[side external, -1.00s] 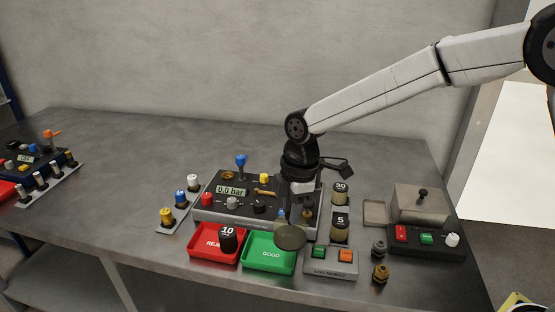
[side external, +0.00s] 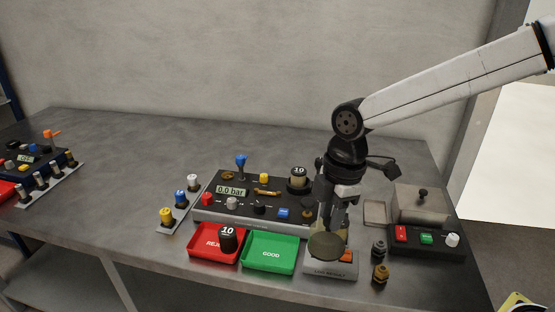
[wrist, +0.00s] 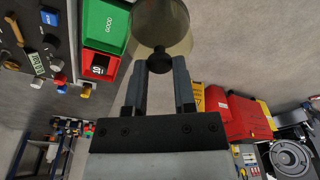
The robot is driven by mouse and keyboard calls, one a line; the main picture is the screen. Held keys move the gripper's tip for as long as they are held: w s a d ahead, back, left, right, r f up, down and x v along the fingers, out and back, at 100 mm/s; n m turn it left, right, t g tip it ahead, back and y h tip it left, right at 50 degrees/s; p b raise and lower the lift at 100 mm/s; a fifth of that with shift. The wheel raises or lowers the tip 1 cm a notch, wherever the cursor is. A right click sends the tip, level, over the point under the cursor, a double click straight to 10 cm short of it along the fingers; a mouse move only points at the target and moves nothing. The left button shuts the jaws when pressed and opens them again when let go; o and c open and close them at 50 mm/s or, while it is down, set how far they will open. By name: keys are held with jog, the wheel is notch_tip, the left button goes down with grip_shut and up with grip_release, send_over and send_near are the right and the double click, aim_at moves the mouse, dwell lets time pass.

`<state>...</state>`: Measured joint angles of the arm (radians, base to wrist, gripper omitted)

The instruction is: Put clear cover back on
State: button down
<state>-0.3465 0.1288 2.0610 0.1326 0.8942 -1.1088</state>
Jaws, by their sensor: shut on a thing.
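My gripper (side external: 332,212) is shut on the black knob of a round, tinted see-through cover (side external: 326,245). In the wrist view the fingertips (wrist: 160,68) are at the knob, and the cover (wrist: 172,22) lies beyond them, cut off by the top edge. In the side view the cover hangs in front of the LOG RESULT box (side external: 330,270) and overlaps it. I cannot tell the gap beneath it. The dark panel (side external: 215,212) with the 0.0 bar display stands to the left. A canister marked 10 (side external: 298,180) stands on its back right.
A red tray (side external: 205,258) holds another canister marked 10 (side external: 229,236). The green GOOD tray (side external: 268,264) looks empty.

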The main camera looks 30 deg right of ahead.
dwell(0.5)
jog(key=w+d+m, duration=0.6)
jog(key=w, duration=0.7)
jog(key=w+d+m+t+h, duration=0.1)
jog(key=w+d+m, duration=0.5)
jog(key=w, duration=0.7)
jog(key=shift+w+d+r, duration=0.15)
jog(key=shift+w+d, duration=0.2)
jog(key=shift+d, duration=0.35)
jog(key=shift+f, duration=0.2)
jog(key=shift+f, duration=3)
jog(key=shift+f, duration=0.15)
